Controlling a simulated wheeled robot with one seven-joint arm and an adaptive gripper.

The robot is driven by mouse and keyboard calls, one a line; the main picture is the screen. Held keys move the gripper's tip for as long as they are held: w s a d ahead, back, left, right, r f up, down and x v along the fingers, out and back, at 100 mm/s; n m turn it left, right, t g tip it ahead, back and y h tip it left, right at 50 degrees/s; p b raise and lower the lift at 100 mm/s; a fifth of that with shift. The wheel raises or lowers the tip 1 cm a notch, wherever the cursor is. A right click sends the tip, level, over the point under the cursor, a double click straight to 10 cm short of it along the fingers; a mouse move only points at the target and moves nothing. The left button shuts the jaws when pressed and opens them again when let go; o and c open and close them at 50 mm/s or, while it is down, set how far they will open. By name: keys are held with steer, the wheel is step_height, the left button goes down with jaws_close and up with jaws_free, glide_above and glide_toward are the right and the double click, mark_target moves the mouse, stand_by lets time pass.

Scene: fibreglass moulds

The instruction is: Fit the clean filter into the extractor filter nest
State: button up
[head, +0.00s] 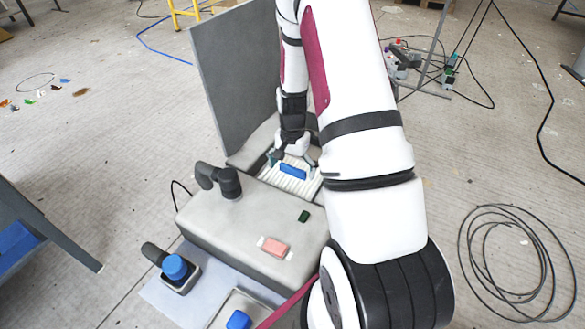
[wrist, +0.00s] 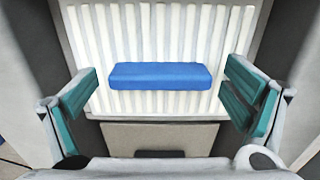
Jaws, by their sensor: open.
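The white pleated filter (head: 300,187) with a blue bar (head: 293,171) across its middle lies beyond the grey box-shaped body, near the foot of the dark upright panel. In the wrist view the pleats (wrist: 190,30) and the blue bar (wrist: 160,76) fill the centre. My gripper (head: 291,162) is just above it, open, with its teal-padded fingers at either side of the blue bar in the wrist view (wrist: 158,92). I see gaps between fingers and bar. I cannot tell whether the filter sits fully in a nest; part of its surroundings is hidden by my arm.
The grey body (head: 240,221) carries a black elbow fitting (head: 229,182), a small dark green piece (head: 304,216) and a pink block (head: 275,247). A tall dark panel (head: 233,80) stands behind. A blue-topped item (head: 175,267) stands front left. Cable coils (head: 520,262) lie on the right floor.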

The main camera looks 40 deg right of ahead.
mark_target(292, 168)
step_height(292, 168, up, 12)
steer(key=p, duration=0.4)
steer(key=s+a+r+n, duration=0.3)
steer(key=s+a+r, duration=0.1)
steer(key=a+r, duration=0.4)
steer(key=s+a+r+n, duration=0.35)
steer(key=a+r, duration=0.25)
steer(key=r, duration=0.5)
steer(key=s+a+r+n, duration=0.3)
steer(key=s+a, duration=0.1)
steer(key=s, duration=0.6)
steer(key=s+a+r+n, duration=0.3)
steer(key=s+a+n, duration=0.1)
steer(key=s, duration=0.7)
steer(key=shift+s+r, duration=0.2)
steer(key=shift+s, duration=0.1)
